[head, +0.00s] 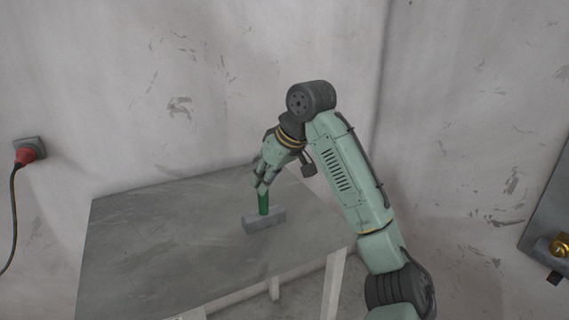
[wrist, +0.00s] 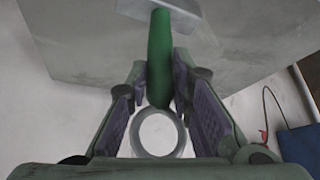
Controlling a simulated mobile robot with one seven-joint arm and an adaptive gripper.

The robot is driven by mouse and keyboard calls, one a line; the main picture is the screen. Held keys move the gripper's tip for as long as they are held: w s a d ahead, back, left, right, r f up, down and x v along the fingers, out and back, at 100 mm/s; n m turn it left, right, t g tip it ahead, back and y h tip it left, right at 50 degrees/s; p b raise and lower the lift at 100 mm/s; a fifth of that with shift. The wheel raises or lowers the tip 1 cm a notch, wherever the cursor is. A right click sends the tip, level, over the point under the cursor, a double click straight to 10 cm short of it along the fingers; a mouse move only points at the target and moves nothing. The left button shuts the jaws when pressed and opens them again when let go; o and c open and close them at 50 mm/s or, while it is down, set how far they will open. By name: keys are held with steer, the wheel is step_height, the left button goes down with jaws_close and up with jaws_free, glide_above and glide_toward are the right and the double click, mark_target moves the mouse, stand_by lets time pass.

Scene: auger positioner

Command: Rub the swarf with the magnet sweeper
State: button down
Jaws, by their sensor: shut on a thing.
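The magnet sweeper (head: 264,220) has a green upright handle and a grey rectangular block at its foot. In the head view the block is at or just above the grey tabletop, right of its middle; I cannot tell if it touches. My gripper (head: 261,187) is shut on the top of the green handle. In the wrist view the green handle (wrist: 160,62) runs between the purple-padded fingers of my gripper (wrist: 170,95), with the grey block (wrist: 165,8) beyond it. I cannot make out any swarf in either view.
The grey table (head: 140,255) stands near the wall, and its top looks otherwise bare. A red plug (head: 27,155) with a dark cable is on the wall at left. A dark panel with a brass fitting (head: 561,246) is at the right edge.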

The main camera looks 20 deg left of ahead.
steer(key=shift+r, duration=1.5)
